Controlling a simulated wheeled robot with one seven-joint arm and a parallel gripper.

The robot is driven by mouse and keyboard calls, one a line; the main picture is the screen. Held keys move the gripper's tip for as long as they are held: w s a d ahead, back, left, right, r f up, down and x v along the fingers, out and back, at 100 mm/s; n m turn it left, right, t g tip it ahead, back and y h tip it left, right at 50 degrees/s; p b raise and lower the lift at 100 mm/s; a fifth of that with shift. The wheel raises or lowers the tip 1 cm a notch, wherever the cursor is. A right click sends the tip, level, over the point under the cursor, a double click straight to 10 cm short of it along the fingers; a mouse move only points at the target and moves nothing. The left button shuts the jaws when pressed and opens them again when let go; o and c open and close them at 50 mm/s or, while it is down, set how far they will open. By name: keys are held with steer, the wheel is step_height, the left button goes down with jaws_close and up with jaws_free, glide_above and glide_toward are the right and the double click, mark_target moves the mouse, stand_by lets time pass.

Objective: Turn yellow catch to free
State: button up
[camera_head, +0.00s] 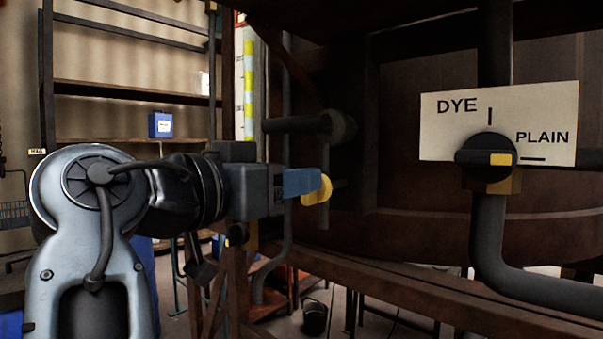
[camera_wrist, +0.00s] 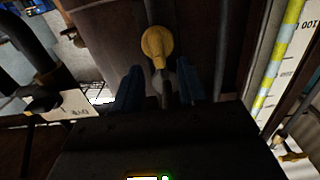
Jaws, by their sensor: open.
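A yellow rounded catch (camera_head: 318,190) shows at the tip of my gripper (camera_head: 300,183) in the head view, in front of the dark vat. In the wrist view the yellow catch (camera_wrist: 157,44) is a round head with a narrow shank running down toward the gap between my blue fingers. My gripper (camera_wrist: 160,86) is open, with one finger on each side of that gap. Contact between fingers and catch cannot be told. In the head view the near finger hides part of the catch. No "free" marking is readable.
A black valve knob (camera_head: 486,158) with a yellow mark sits before a DYE/PLAIN plate (camera_head: 548,115) at right, its mark toward PLAIN. A dark horizontal pipe (camera_head: 290,125) runs just above my gripper. A striped level gauge (camera_head: 248,85) stands behind it. A rusty beam (camera_head: 400,283) crosses below.

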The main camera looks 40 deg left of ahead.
steer(key=shift+w, duration=1.1)
jaws_close()
